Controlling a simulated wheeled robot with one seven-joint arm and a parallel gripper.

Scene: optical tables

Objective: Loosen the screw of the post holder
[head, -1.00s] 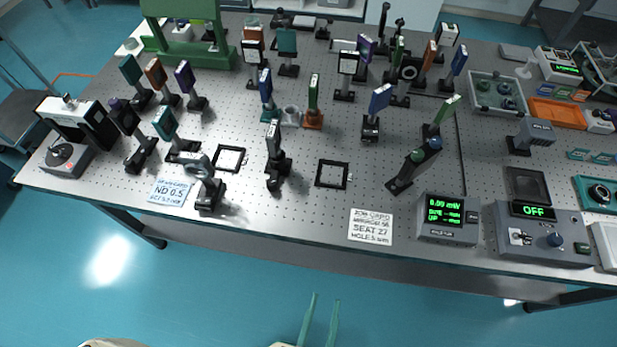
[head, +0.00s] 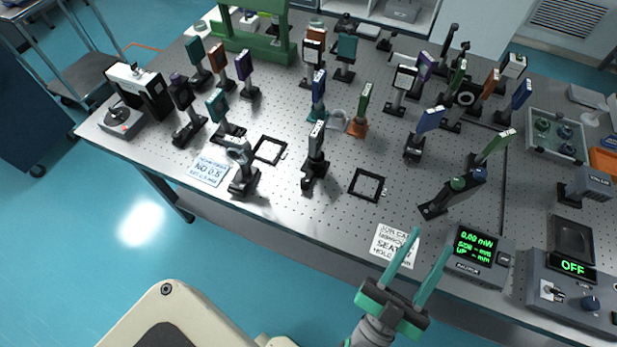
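My gripper (head: 428,258) is at the bottom right of centre, with two green fingers spread apart and nothing between them. It shows in front of the table's near edge and overlaps the job card. Several post holders with mounted optics stand on the perforated table (head: 290,212). A black post holder (head: 314,178) with an upright plate stands near the front middle. Another post holder (head: 243,182) with a grey ring mount stands to its left. Which post holder is meant, and its screw, I cannot tell at this size.
Two square black frames (head: 367,185) (head: 270,150) lie on the table. A job card (head: 393,246) lies at the front edge. A power meter (head: 478,252) and a controller reading OFF (head: 573,285) stand at the right. A tilted black mount (head: 452,193) stands behind the meter.

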